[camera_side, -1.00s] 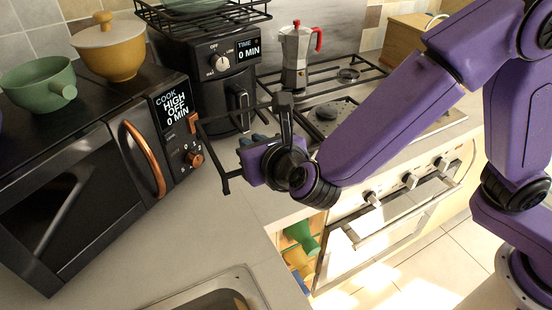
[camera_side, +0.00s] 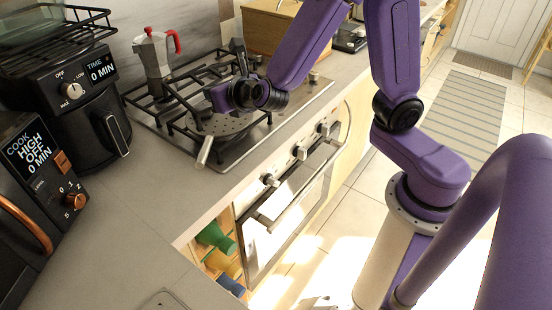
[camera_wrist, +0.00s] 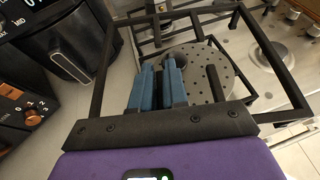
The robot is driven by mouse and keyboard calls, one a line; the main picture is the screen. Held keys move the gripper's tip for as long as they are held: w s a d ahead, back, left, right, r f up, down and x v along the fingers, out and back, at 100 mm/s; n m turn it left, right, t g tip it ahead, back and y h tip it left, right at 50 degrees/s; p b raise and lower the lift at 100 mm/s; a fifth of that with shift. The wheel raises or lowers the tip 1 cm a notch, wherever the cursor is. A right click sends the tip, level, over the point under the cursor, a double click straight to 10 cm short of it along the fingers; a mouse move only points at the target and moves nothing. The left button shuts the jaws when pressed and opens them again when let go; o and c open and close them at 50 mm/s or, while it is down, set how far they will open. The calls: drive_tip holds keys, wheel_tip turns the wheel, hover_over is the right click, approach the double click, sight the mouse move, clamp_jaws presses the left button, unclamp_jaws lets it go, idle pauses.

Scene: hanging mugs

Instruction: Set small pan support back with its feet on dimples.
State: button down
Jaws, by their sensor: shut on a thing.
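My gripper (camera_side: 236,98) is over the left part of the steel hob (camera_side: 240,150), shut on the small pan support (camera_side: 184,128), a dark square metal frame. In the wrist view its bars (camera_wrist: 276,62) surround the blue fingers of my gripper (camera_wrist: 160,78). Below the support lies a round perforated plate (camera_side: 226,124) with a pale handle; it also shows in the wrist view (camera_wrist: 216,88). The gap between the support's feet and the hob cannot be judged. The dimples cannot be made out.
A moka pot (camera_side: 154,56) with a red handle stands on the hob's back left, close to the support. The air fryer (camera_side: 70,110) is to the left, with a rack on top. The counter (camera_side: 125,200) between them is clear. Oven knobs (camera_side: 300,153) line the hob's front.

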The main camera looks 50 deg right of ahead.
drive_tip(key=s+d+m+h, duration=0.1)
drive_tip(key=s+d, duration=0.2)
drive_tip(key=d, duration=0.7)
drive_tip(key=s+a+n+y, duration=0.1)
drive_tip(key=a+n+y, duration=0.2)
drive_tip(key=a, duration=3.1)
drive_tip(key=shift+s+a+y, duration=0.3)
drive_tip(key=shift+s+a, duration=0.05)
drive_tip(key=shift+a, duration=0.05)
drive_tip(key=shift+f, duration=0.1)
wheel_tip(320, 180, down, 13)
drive_tip(key=shift+f, duration=0.2)
drive_tip(key=d, duration=0.2)
drive_tip(key=w+d, duration=0.1)
drive_tip(key=d, duration=0.1)
drive_tip(key=shift+d+f, duration=0.1)
drive_tip(key=shift+s+f, duration=0.1)
drive_tip(key=shift+f, duration=0.3)
drive_tip(key=c, duration=1.1)
unclamp_jaws()
drive_tip(key=shift+c, duration=0.2)
